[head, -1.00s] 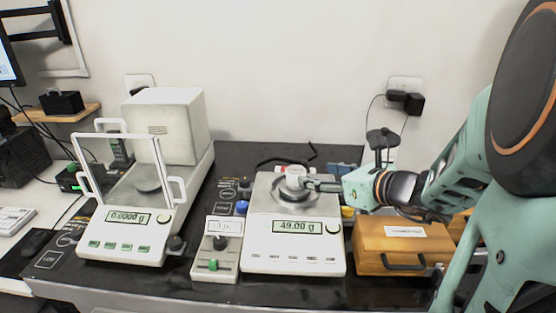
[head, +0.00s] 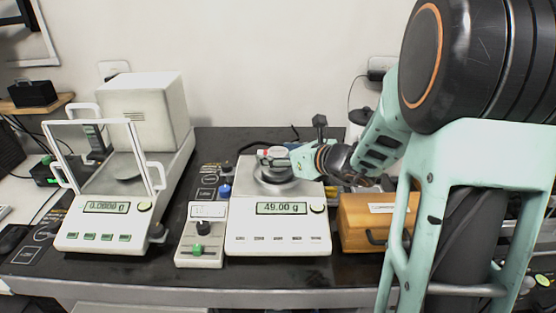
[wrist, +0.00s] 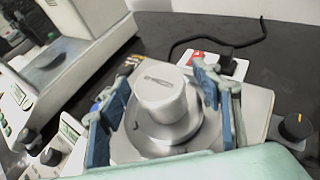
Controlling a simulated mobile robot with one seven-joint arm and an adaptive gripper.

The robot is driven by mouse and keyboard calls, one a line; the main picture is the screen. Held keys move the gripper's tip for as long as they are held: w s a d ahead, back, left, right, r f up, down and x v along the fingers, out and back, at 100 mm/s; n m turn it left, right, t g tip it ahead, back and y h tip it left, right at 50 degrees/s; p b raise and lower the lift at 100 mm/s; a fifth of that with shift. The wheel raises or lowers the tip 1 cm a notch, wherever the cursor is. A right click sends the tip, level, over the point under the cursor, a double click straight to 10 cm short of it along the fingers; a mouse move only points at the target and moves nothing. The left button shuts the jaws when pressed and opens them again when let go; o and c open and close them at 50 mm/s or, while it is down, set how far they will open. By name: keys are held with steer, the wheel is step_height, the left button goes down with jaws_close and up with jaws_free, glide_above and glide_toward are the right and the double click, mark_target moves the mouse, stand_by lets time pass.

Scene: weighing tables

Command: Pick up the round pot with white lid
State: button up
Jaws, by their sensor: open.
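The round pot with a pale, labelled top (wrist: 157,84) stands upright on the round metal pan of the right-hand balance (head: 278,236). That balance reads 49.00 g. My gripper (wrist: 162,98) is open, with one blue finger on each side of the pot in the wrist view. Whether either finger touches the pot is hard to tell.
A balance with a glass draft shield (head: 103,208) stands at the left. A small control box (head: 203,235) sits between the balances. A wooden case (head: 362,222) is close on the right, below my arm. A black cable (wrist: 215,38) lies behind the pan.

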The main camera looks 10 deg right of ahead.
steer(key=c, duration=1.3)
steer(key=shift+o, duration=0.2)
steer(key=shift+r, duration=0.15)
